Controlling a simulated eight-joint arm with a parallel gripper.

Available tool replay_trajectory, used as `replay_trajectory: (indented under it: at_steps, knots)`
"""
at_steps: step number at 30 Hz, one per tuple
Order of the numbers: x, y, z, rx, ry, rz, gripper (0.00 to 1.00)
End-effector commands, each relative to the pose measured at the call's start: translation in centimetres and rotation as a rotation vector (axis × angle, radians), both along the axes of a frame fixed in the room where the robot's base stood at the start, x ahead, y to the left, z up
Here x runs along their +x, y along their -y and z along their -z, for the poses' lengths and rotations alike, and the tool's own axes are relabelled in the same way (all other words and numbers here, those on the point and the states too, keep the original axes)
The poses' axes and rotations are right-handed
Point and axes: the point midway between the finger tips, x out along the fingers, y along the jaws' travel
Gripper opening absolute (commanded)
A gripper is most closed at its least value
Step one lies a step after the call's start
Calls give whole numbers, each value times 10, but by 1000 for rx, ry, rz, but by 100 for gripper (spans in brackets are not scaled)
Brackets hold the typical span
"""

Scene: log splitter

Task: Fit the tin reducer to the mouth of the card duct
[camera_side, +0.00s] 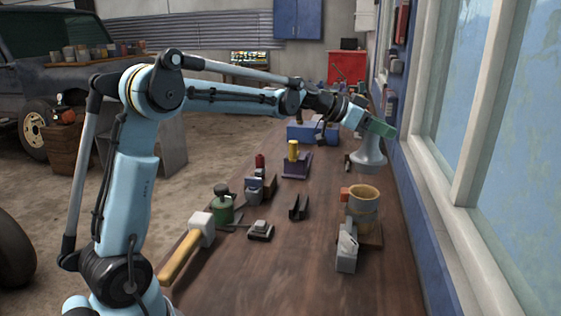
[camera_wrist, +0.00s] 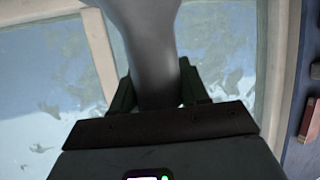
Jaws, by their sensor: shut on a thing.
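The tin reducer (camera_side: 370,154) is a grey flared piece, narrow at the top and wide at the bottom. My gripper (camera_side: 378,128), with green fingers, is shut on its narrow upper part, above the far right of the bench. In the wrist view the reducer (camera_wrist: 147,45) runs up from between the green fingers (camera_wrist: 158,88). The card duct (camera_side: 363,197) is a tan, open-topped round tube standing upright near the bench's right edge, nearer the camera than the reducer. The reducer and the duct are apart. I cannot tell how high the reducer hangs.
A grey clamp-like block (camera_side: 347,250) stands in front of the duct. Windows (camera_side: 480,130) line the right side. The bench's front middle is clear.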

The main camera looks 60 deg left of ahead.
Motion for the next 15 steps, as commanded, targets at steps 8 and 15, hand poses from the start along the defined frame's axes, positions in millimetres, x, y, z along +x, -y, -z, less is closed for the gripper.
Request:
replay_trajectory:
  at_steps: [8,15]
  knots:
    - [0,0,25,0,0,0,0]
    - [0,0,47,0,0,0,0]
